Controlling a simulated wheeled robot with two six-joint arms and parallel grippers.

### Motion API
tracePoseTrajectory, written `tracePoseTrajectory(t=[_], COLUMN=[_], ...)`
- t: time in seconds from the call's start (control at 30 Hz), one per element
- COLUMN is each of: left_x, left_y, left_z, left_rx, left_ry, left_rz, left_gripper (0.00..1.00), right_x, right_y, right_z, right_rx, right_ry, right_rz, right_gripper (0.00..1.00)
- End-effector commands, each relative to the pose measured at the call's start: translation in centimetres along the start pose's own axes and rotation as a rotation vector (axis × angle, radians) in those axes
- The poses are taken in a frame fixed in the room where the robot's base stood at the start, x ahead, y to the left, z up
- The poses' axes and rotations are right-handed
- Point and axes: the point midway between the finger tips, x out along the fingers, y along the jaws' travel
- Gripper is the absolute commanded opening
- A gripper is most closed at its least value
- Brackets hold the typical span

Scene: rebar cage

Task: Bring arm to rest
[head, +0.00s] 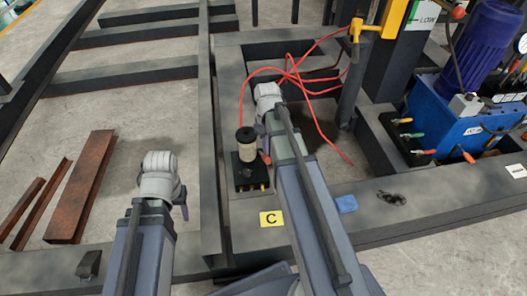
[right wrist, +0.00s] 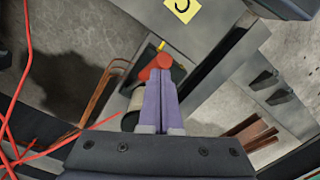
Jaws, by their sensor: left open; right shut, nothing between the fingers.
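My left arm reaches in at the lower left of the head view. Its gripper (head: 181,204) hangs below the grey wrist, mostly hidden, and holds nothing that I can see. My right arm stretches up the middle, over the dark steel frame. Its gripper (head: 263,142) points down beside a black block with a beige cylinder (head: 246,142) on top. In the right wrist view the two purple fingers of this gripper (right wrist: 160,76) are together with nothing between them. A red knob (right wrist: 152,66) shows just beyond the fingertips; whether they touch it I cannot tell.
Red hoses (head: 291,75) loop beyond my right wrist. A blue hydraulic unit (head: 458,128) stands at the right. Rusty channels (head: 83,185) lie at the left. A yellow C label (head: 272,218) and a blue cloth (head: 346,204) lie on the front beam.

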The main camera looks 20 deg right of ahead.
Motion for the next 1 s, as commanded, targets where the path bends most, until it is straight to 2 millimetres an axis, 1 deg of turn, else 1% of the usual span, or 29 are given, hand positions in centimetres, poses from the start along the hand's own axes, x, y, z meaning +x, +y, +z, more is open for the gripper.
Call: tracePoseTrajectory(t=[0.5, 0.57, 0.6, 0.67, 0.77, 0.8, 0.9, 1.0], left_x=[0.1, 0.1, 0.1, 0.1, 0.1, 0.1, 0.1, 0.1], left_y=[0.0, 0.0, 0.0, 0.0, 0.0, 0.0, 0.0, 0.0], left_z=[0.0, 0.0, 0.0, 0.0, 0.0, 0.0, 0.0, 0.0], left_rx=[0.0, 0.0, 0.0, 0.0, 0.0, 0.0, 0.0, 0.0], left_ry=[0.0, 0.0, 0.0, 0.0, 0.0, 0.0, 0.0, 0.0], left_rz=[0.0, 0.0, 0.0, 0.0, 0.0, 0.0, 0.0, 0.0], left_gripper=[0.5, 0.5, 0.5, 0.5, 0.5, 0.5, 0.5, 0.5], right_x=[0.1, 0.1, 0.1, 0.1, 0.3, 0.3, 0.5, 0.6], right_y=[0.0, -0.3, -0.8, -2.2, -6.4, -8.5, -13.5, -17.1], right_z=[0.0, 0.0, 0.1, 0.1, 0.4, 0.7, 1.7, 2.7], right_rx=[0.0, -0.002, -0.005, -0.009, -0.023, -0.03, -0.041, -0.048], right_ry=[0.0, 0.0, -0.001, -0.004, -0.011, -0.015, -0.02, -0.022], right_rz=[0.0, 0.001, 0.002, 0.007, 0.022, 0.031, 0.056, 0.077], right_gripper=[0.0, 0.0, 0.0, 0.0, 0.0, 0.0, 0.0, 0.0])
